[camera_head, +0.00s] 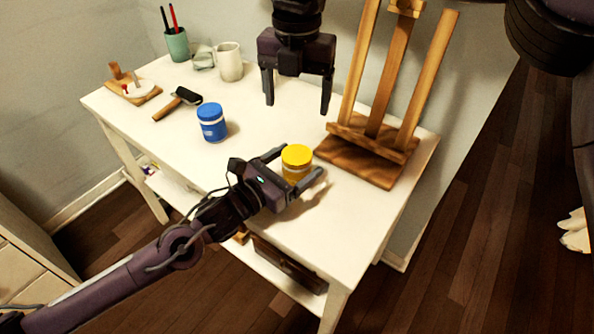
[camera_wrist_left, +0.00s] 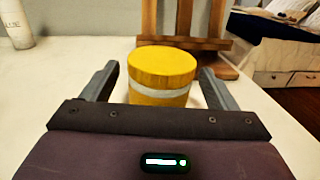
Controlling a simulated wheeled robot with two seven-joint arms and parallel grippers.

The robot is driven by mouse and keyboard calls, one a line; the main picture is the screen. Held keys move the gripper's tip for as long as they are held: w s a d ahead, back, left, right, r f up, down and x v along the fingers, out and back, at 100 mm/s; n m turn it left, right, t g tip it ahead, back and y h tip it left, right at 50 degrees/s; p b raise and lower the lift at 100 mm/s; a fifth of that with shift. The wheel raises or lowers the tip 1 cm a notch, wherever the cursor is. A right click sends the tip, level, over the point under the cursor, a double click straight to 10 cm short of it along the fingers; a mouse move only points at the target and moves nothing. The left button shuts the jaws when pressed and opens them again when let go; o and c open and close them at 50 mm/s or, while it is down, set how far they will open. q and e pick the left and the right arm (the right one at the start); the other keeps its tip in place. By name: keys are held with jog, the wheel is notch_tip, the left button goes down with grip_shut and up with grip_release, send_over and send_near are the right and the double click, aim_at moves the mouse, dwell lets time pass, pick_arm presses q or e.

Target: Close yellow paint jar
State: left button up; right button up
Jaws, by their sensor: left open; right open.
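The yellow paint jar (camera_head: 296,160) stands upright on the white table (camera_head: 262,118), in front of the easel. Its yellow lid (camera_head: 297,153) sits on top. My left gripper (camera_head: 297,165) is open, with its fingers on either side of the jar. In the left wrist view the jar (camera_wrist_left: 161,76) stands between the two open fingers (camera_wrist_left: 161,84), with visible room at both sides. My right gripper (camera_head: 298,106) is open and empty, pointing down above the table behind the jar. Whether the lid is fully tight cannot be told.
A wooden easel (camera_head: 375,150) stands right of the jar. A blue paint jar (camera_head: 212,122) stands to the left. A brush-like tool (camera_head: 178,103), a white mug (camera_head: 229,62), a green pen cup (camera_head: 177,44) and a wooden board (camera_head: 133,92) are farther left and back.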

aim_at(286, 171)
pick_arm(q)
jog(key=v, duration=0.7)
jog(key=shift+s+a+r, duration=0.1)
dwell(0.4)
